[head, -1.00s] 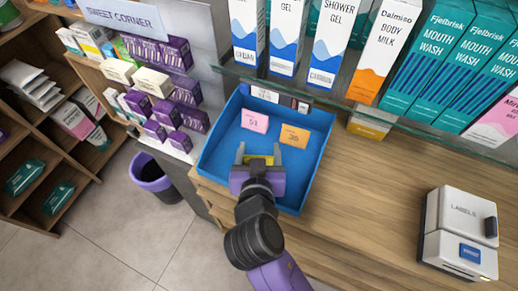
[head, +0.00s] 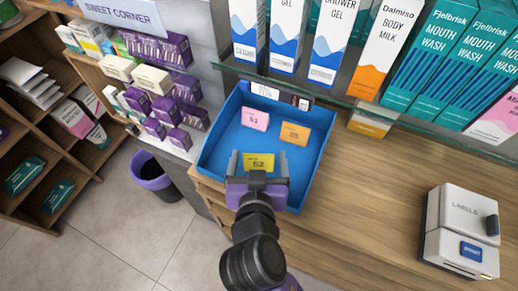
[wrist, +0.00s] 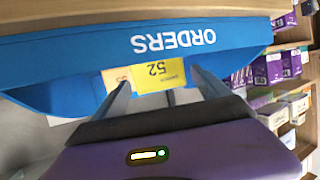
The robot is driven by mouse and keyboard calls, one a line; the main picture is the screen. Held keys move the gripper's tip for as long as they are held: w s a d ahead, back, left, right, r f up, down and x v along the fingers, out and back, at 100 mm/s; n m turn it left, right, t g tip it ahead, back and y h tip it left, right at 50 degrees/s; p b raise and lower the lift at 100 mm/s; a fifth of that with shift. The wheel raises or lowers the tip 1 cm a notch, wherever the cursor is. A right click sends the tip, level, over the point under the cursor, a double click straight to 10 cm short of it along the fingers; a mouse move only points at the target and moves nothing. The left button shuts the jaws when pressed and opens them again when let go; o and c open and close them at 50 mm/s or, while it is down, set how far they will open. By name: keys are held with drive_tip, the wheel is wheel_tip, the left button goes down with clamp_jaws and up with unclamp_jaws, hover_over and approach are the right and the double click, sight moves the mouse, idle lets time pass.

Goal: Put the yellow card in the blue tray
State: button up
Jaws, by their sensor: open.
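The blue tray (head: 313,165) stands on the wooden counter and reads "ORDERS" on its wall in the wrist view (wrist: 80,55). The yellow card (head: 259,162), numbered 52, is inside the tray's near part; it also shows in the wrist view (wrist: 160,78). My gripper (head: 259,155) is open, its two fingers on either side of the yellow card, with gaps between them and the card. Whether the card's lower edge touches the tray floor is hidden in the head view.
A pink card (head: 255,120) and an orange card (head: 295,133) stand farther back in the tray. A glass shelf with tall boxes (head: 383,50) overhangs behind. A label printer (head: 461,230) stands on the right. The counter between is clear.

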drive_tip(key=v, duration=0.7)
drive_tip(key=shift+s+r, duration=0.2)
drive_tip(key=shift+s, duration=0.1)
drive_tip(key=shift+a, duration=0.1)
drive_tip(key=a+r+n+t+y, duration=0.1)
drive_tip(key=a+r+n+y, duration=0.2)
drive_tip(key=a+n+y, duration=0.15)
drive_tip(key=s+d+f+m+h, duration=0.2)
drive_tip(key=s+d, duration=0.8)
drive_tip(key=d, duration=0.3)
drive_tip(key=s+d+f+m+h, duration=0.3)
drive_tip(key=s+d, duration=0.8)
drive_tip(key=d, duration=0.3)
drive_tip(key=shift+s, duration=0.25)
